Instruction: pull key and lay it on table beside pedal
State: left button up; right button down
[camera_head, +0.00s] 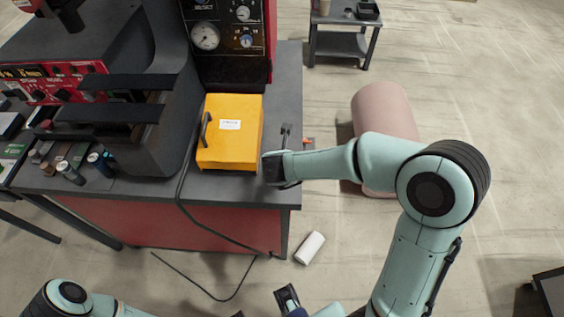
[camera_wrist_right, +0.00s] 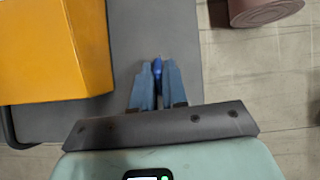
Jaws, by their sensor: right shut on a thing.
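My right gripper (camera_head: 273,170) is over the dark table top (camera_head: 283,80), just right of the yellow box (camera_head: 230,150). Its blue fingers (camera_wrist_right: 158,78) point down toward the table in the right wrist view and are shut on a small dark-blue piece (camera_wrist_right: 157,66), which I take for the key. The key cannot be made out in the head view. The yellow box has a black handle, a white label and a black cable, and may be the pedal. I cannot tell whether the key touches the table. My left gripper (camera_head: 288,299) is low in the head view, its fingers unclear.
A machine with gauges (camera_head: 224,35) stands behind the yellow box. Small bottles (camera_head: 70,172) stand at the table's left. The strip right of the box is mostly bare, up to the table's edge.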

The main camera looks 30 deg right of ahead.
jog(key=shift+f+b, duration=0.8)
jog(key=shift+f, duration=0.2)
jog(key=c, duration=1.1)
grip_release()
jog(key=p+v, duration=0.3)
jog(key=v, duration=1)
jog(key=shift+a+r, duration=0.1)
jog(key=shift+r, duration=0.1)
